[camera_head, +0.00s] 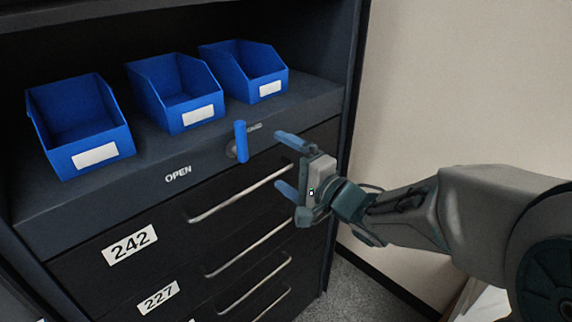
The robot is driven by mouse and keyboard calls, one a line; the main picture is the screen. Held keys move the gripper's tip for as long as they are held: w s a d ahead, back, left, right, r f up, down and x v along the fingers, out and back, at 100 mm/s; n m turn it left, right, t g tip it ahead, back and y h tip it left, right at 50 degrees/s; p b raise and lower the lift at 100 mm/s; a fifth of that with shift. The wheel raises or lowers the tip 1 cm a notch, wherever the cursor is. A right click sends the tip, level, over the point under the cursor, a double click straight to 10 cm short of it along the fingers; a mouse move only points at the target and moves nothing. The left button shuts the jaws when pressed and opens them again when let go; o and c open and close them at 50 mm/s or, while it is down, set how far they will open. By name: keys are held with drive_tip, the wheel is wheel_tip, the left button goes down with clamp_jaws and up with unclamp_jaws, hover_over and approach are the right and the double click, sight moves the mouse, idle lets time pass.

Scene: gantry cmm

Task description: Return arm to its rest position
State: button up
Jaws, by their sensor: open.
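My gripper (283,163) is at the middle right of the head view, in front of the upper right part of a dark drawer cabinet (75,233). Its two blue-grey fingers are spread apart and point left toward the cabinet, with nothing between them. The fingers overlap the right end of the top drawer's handle (235,198) in the picture; I cannot tell whether they touch it. My arm reaches in from the right edge. A blue lever (241,142) stands upright on the cabinet front, left of the fingers and apart from them.
Three blue bins, left (60,129), middle (185,121) and right (251,76), stand on the cabinet's ledge. Drawers marked 242 and 227 have bar handles and look closed. A pale wall (455,80) is on the right. Grey floor (365,295) shows below my arm.

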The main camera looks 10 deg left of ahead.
drive_tip(key=d+f+n+t+h+b, duration=0.1)
drive_tip(key=d+f+n+h+b, duration=0.35)
drive_tip(key=d+h, duration=1)
drive_tip(key=s+d+f+n+g, duration=0.1)
drive_tip(key=s+d+f+g, duration=0.3)
drive_tip(key=s, duration=0.4)
drive_tip(key=s+d+f+n+g, duration=0.2)
drive_tip(key=s+d+f+g, duration=0.2)
drive_tip(key=s, duration=0.5)
drive_tip(key=shift+s+d+f, duration=0.15)
drive_tip(key=shift+f, duration=0.25)
